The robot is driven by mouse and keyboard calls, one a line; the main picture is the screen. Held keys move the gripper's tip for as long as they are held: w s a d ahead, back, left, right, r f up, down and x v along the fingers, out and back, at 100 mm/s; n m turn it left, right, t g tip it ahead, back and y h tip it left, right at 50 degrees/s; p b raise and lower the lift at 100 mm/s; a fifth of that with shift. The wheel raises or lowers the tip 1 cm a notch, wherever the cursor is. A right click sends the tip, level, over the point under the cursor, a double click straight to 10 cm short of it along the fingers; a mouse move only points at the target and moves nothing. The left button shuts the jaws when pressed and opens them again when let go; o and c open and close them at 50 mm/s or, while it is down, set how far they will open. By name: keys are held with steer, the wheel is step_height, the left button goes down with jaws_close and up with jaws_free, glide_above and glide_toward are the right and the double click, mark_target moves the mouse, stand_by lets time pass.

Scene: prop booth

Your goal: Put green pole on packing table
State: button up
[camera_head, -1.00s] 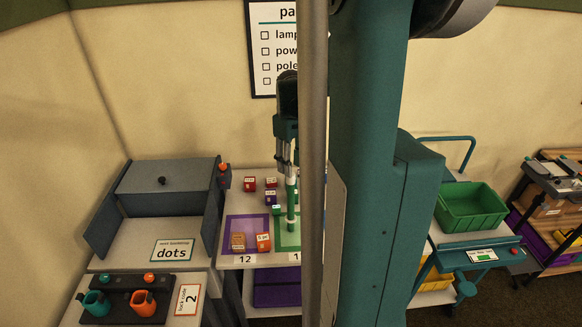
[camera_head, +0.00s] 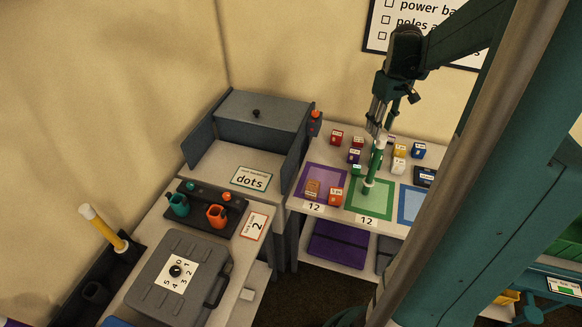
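The green pole (camera_head: 374,163), with white bands, is upright at the table with the purple, green and blue squares. My gripper (camera_head: 379,128) is at the pole's upper end, and its fingers appear closed around it. The pole's lower end shows over the back part of the green square (camera_head: 380,207). I cannot tell whether it touches the tabletop. This table (camera_head: 333,133) stands below a wall checklist that names poles; I take it as the packing table. Its right part is hidden behind my arm.
Several small labelled boxes, such as an orange-red one (camera_head: 335,197), stand around the pole. A grey cabinet (camera_head: 258,120) adjoins on the left. A grey case (camera_head: 180,280) and a yellow pole (camera_head: 102,226) are at lower left. A checklist (camera_head: 420,30) hangs behind.

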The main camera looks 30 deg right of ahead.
steer(key=a+r+t, duration=0.2)
steer(key=a+r, duration=0.3)
steer(key=a, duration=0.7)
steer(key=s+a+r+t, duration=0.1)
steer(key=s+a, duration=0.2)
steer(key=a, duration=0.6)
steer(key=s+a+r+t, duration=0.1)
steer(key=s+a, duration=0.3)
steer(key=a, duration=0.6)
steer(key=s+a+r+t, duration=0.1)
steer(key=s+a+t, duration=0.2)
steer(key=a, duration=0.7)
steer(key=shift+s, duration=0.2)
